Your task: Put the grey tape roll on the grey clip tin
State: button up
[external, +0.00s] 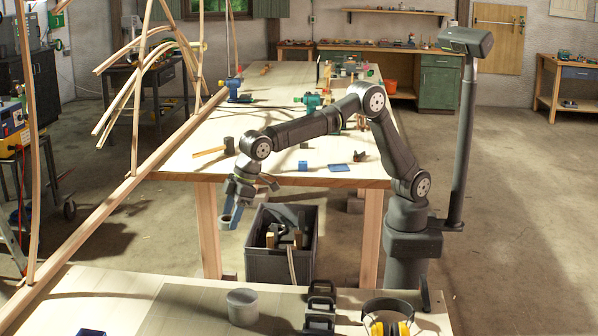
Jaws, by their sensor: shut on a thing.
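My gripper (231,215) hangs to the left of the dark crate, over the gap between the two tables. It is shut on a small grey round thing, which looks like the grey tape roll (225,224); the fingers hide part of it. The grey clip tin (242,308) stands upright on the near table, below the held roll in the picture and apart from it.
On the near table (150,310), black clamps (320,305) and yellow-and-black ear defenders (388,318) lie right of the tin. A blue thing (92,332) is at the lower left. A dark crate (281,265) stands behind. A long lath (120,190) runs along the left.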

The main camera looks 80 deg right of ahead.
jog(key=s+a, duration=0.3)
jog(key=a, duration=0.1)
send_over(243, 290)
jog(key=s, duration=0.1)
jog(key=shift+n, duration=0.3)
jog(key=f, duration=0.6)
jog(key=shift+s+d+f, duration=0.1)
jog(key=shift+d+f, duration=0.2)
jog(key=shift+f, duration=2.1)
jog(key=shift+f, duration=0.1)
jog(key=o, duration=1)
jog(key=shift+c, duration=0.2)
jog(key=v, duration=1.2)
